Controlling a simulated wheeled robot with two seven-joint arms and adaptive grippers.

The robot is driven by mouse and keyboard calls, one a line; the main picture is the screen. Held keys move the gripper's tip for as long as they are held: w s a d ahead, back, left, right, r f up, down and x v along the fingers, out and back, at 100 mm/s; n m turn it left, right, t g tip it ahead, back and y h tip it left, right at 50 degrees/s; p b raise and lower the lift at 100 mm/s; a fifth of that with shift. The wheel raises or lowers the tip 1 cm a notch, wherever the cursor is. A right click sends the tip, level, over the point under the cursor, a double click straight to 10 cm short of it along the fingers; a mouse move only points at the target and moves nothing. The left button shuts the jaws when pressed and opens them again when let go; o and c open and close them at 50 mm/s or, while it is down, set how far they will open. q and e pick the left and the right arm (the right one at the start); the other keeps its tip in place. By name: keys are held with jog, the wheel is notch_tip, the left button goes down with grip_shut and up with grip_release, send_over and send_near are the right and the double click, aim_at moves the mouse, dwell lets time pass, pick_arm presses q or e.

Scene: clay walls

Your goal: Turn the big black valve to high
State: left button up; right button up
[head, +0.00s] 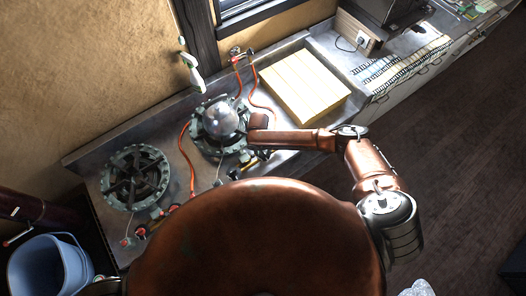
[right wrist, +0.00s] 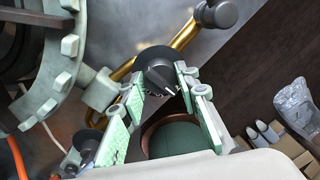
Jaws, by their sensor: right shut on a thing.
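The big black valve (right wrist: 158,72) is a round black knob with a raised bar and small white marks, on a brass pipe in the right wrist view. My right gripper (right wrist: 162,88) has its two green-padded fingers on either side of the knob's bar and is shut on it. I cannot read which mark the knob points at. In the head view my right gripper (head: 258,154) is at the front edge of the right burner (head: 208,132), where the arm hides most of the valve. My left gripper is not in view.
A glass globe (head: 220,118) stands on the right burner. A second burner (head: 136,178) is to the left. Red hoses (head: 186,160) run along the counter. A wooden board (head: 303,86) lies behind my right arm. A blue bucket (head: 50,265) stands lower left.

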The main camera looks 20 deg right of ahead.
aim_at(261, 153)
jog(key=o, duration=1.2)
jog(key=shift+c, duration=0.2)
notch_tip(261, 153, up, 12)
jog(key=shift+a, duration=0.45)
jog(key=shift+w, duration=0.1)
